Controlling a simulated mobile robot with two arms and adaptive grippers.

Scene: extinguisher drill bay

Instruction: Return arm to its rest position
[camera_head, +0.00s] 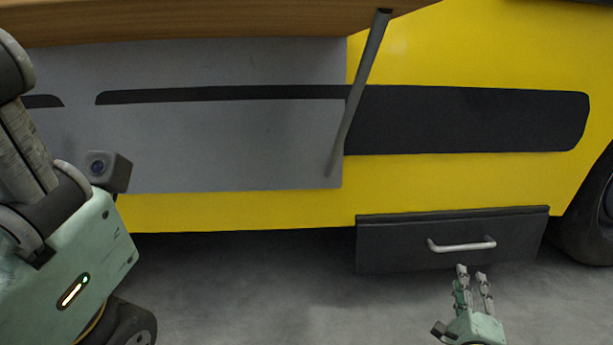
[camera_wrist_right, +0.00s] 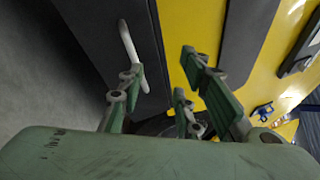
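My right gripper (camera_head: 474,272) is in the lower right of the head view, its fingers pointing up toward the black drawer (camera_head: 395,244). In the right wrist view its green and grey fingers (camera_wrist_right: 160,66) are spread apart with nothing between them. The drawer's pale bar handle (camera_head: 462,245) appears just above the fingertips in the head view. In the right wrist view the handle (camera_wrist_right: 127,42) lies by the left fingertip; I cannot tell whether they touch. My left arm (camera_head: 75,255) fills the left side of the head view; its gripper is out of the picture.
A yellow vehicle body (camera_head: 480,50) with a black stripe (camera_head: 460,120) stands ahead. A wooden top (camera_head: 190,18) with a grey panel (camera_head: 230,145) and slanted grey leg (camera_head: 362,85) is in front of it. A dark wheel (camera_head: 590,220) is at right. The grey floor (camera_head: 270,300) is clear between my arms.

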